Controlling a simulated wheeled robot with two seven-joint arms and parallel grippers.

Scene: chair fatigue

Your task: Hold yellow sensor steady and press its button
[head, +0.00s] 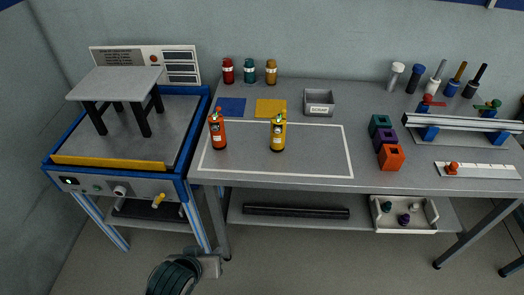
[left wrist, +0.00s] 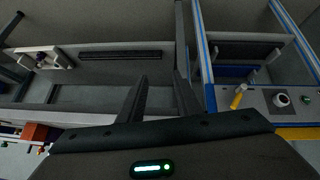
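The yellow sensor (head: 278,135) stands upright on the grey bench, inside a white outlined rectangle. It has a pale label and a small fitting on top; its button is too small to make out. A similar orange-red sensor (head: 218,132) stands to its left in the same outline. My left gripper (head: 212,265) is low in front of the bench, well below and away from both sensors. In the left wrist view its two dark fingers (left wrist: 161,88) are apart with nothing between them. The sensors are not clearly seen there. My right gripper is not in view.
A blue-framed test station (head: 125,183) with a small grey stool (head: 115,83) is at left. Blue (head: 231,107) and yellow (head: 271,108) mats, a scrap bin (head: 319,102) and colored blocks (head: 390,157) surround the outline. The bench's front edge lies between gripper and sensors.

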